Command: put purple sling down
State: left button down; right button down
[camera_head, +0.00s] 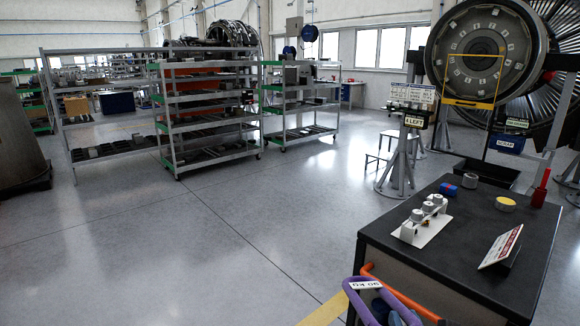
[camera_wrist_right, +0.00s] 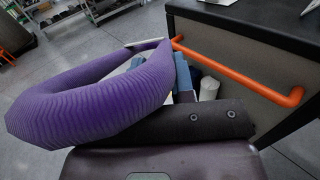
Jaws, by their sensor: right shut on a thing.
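The purple sling (camera_head: 402,305) is a thick ribbed loop with a white tag reading 90 KG, at the bottom of the head view. In the right wrist view the purple sling (camera_wrist_right: 95,108) fills the left half. My right gripper (camera_head: 384,312) is shut on the sling, beside the near left end of the black-topped cart (camera_head: 390,243). Its fingertips are partly hidden by the sling. In the right wrist view an orange handle (camera_wrist_right: 240,72) on the cart's side is just right of the gripper. My left gripper is not in view.
Grey shelf racks (camera_head: 210,115) stand back left. The floor (camera_head: 200,235) left of the cart is clear.

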notch_tip(320, 180, down, 4)
jog(key=b, duration=0.3)
